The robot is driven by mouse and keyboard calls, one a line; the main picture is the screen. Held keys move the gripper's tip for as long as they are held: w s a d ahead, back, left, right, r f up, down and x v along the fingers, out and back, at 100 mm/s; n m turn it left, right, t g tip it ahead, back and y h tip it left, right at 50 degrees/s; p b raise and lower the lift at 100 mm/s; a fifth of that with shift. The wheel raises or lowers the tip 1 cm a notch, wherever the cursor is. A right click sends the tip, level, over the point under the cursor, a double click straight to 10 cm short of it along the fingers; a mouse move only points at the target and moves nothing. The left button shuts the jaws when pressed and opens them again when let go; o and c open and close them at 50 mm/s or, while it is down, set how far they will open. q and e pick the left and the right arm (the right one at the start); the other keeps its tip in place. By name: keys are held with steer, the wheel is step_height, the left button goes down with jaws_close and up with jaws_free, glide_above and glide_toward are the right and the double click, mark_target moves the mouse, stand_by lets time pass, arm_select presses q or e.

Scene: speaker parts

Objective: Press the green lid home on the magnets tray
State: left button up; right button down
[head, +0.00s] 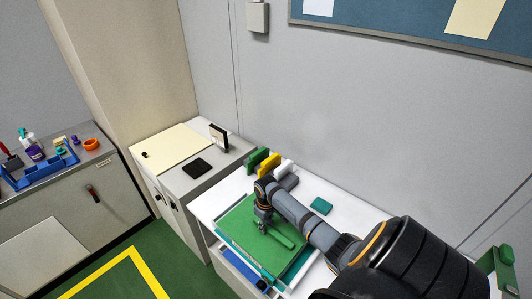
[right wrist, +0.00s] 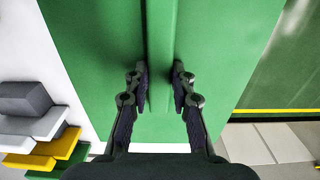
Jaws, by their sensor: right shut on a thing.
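The green lid (head: 240,222) is a broad flat plate with a raised rib handle (head: 281,238) along its middle. It lies on or just over the magnets tray, whose labelled front edge (head: 246,256) shows below it. I cannot tell whether the lid sits flush. My right gripper (head: 264,224) is above the lid, pointing down, with its fingers on the rib. In the right wrist view the fingers (right wrist: 160,88) close on both sides of the rib (right wrist: 160,40), and the lid (right wrist: 95,50) fills the middle. The tray is mostly hidden. My left gripper is not in view.
Green, yellow and white racks (head: 270,163) stand behind the lid at the wall. A teal block (head: 321,205) lies to the right on the white table. A grey cabinet (head: 190,172) stands left, and a bench (head: 60,175) with colourful parts is farther left.

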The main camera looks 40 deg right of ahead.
steer(key=shift+f+b, duration=0.3)
steer(key=shift+f, duration=0.3)
steer(key=c, duration=1.1)
jaws_free()
steer(key=shift+o, duration=0.2)
step_height(320, 180, up, 12)
